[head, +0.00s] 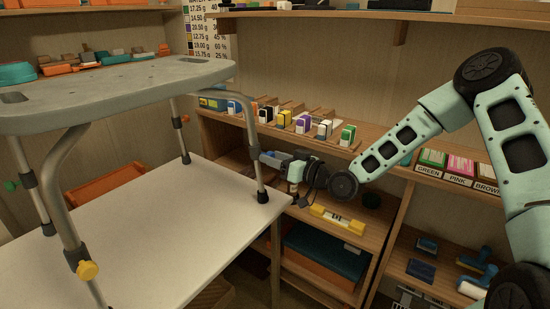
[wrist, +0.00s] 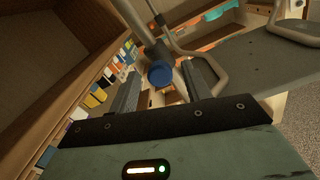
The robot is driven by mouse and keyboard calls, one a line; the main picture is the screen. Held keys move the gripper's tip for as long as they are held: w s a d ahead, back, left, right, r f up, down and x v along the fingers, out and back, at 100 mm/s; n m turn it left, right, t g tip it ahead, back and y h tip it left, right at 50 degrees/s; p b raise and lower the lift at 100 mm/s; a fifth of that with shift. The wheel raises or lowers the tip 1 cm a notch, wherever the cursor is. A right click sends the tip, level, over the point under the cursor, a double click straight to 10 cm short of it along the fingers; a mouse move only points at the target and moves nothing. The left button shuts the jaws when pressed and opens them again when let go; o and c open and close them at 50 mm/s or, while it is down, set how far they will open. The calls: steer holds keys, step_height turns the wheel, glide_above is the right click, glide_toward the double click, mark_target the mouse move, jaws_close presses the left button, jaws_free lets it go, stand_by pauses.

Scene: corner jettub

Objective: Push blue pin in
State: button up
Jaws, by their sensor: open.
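The grey bath bench (head: 110,92) stands on a white tabletop on metal legs. The blue pin (wrist: 160,74) is a round blue knob on one leg (wrist: 138,22). In the wrist view it appears between my open fingers; I cannot tell whether they touch it. My gripper (head: 264,159) is beside the bench's right leg (head: 251,145) in the head view, where the blue pin is hidden. It also shows in the wrist view (wrist: 161,70). Other legs carry a yellow pin (head: 87,270), an orange pin (head: 185,118) and a green pin (head: 10,185).
Behind my gripper is a wooden shelf (head: 380,150) with several coloured blocks. A yellow and white level-like object (head: 338,219) lies on the lower shelf. An orange tray (head: 104,184) is behind the bench. The white tabletop (head: 170,230) is clear between the legs.

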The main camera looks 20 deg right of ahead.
steer(key=shift+w+a, duration=0.1)
steer(key=shift+w, duration=0.05)
steer(key=shift+c, duration=0.3)
jaws_close()
steer(key=shift+b+x, duration=0.35)
steer(key=shift+x, duration=0.45)
steer(key=shift+o, duration=0.3)
jaws_free()
steer(key=b+v, duration=0.1)
steer(key=v, duration=1.6)
steer(key=shift+s, duration=0.2)
